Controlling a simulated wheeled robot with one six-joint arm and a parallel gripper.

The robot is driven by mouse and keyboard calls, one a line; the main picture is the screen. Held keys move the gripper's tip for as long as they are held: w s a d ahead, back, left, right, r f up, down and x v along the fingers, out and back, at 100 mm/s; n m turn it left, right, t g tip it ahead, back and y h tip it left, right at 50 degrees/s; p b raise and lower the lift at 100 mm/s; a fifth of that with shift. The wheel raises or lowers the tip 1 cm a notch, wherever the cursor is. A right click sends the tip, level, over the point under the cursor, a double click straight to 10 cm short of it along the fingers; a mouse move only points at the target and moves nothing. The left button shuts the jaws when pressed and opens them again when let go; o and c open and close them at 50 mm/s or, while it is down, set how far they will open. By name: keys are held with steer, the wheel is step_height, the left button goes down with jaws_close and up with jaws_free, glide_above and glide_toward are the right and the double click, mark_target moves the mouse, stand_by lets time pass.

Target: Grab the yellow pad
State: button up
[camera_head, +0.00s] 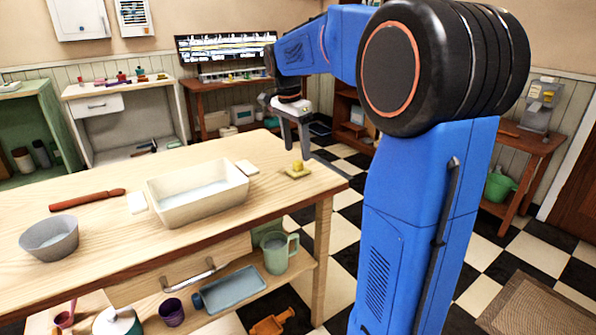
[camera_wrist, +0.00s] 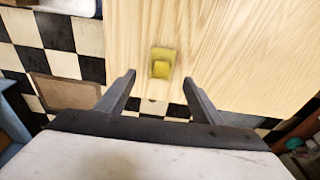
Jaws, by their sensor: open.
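The yellow pad (camera_head: 296,172) lies near the right end of the light wooden table (camera_head: 110,262), with a raised, brighter yellow part on top. In the wrist view the pad (camera_wrist: 162,62) is just beyond the gap between my fingers, close to the midline. My gripper (camera_head: 297,148) is open and empty, held above the table's far right edge area. In the wrist view my gripper's two dark fingers (camera_wrist: 159,78) are spread wide on either side below the pad. Nothing hides the pad.
A grey bowl (camera_head: 50,238) and a red-brown tool (camera_head: 87,200) are further left. A shelf below holds a green pitcher (camera_head: 279,254). The wood around the pad is clear.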

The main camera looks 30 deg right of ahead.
mark_target(298, 161)
steer(key=shift+w+d+f, duration=0.1)
steer(key=shift+d+f, duration=0.05)
steer(key=shift+f, duration=0.9)
steer(key=shift+d+f, duration=0.15)
steer(key=shift+f, duration=0.85)
steer(key=shift+w+d+f, duration=0.1)
steer(key=shift+d+f, duration=0.05)
steer(key=shift+f, duration=0.9)
steer(key=c, duration=1.1)
steer(key=shift+r, duration=0.15)
